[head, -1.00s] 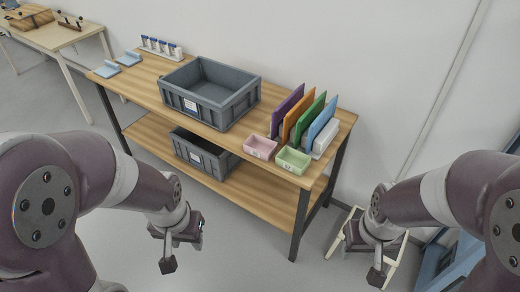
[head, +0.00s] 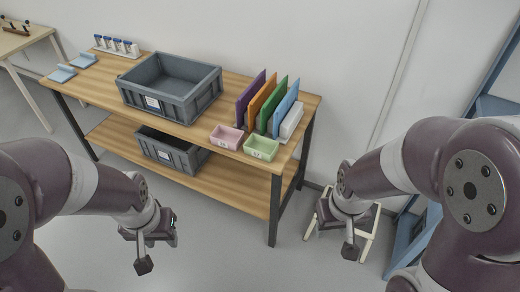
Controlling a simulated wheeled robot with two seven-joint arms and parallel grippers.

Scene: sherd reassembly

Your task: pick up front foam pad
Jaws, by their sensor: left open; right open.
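Two light blue pads, which look like the foam pads, lie at the far left end of the wooden workbench. The front pad (head: 62,73) is nearer the bench's front edge, and the back pad (head: 83,60) lies just behind it. Each seems to have a raised edge, but they are small in view. My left gripper (head: 144,262) is open and empty, low in front of the bench and far from the pads. My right gripper (head: 350,250) is open and empty, right of the bench.
The workbench (head: 218,88) carries a grey crate (head: 182,100), a rack of vials (head: 115,50), pink (head: 226,138) and green (head: 261,149) bins and upright coloured boards. Another crate (head: 160,150) sits on the lower shelf. A stool (head: 368,240) and blue frame (head: 410,245) stand right.

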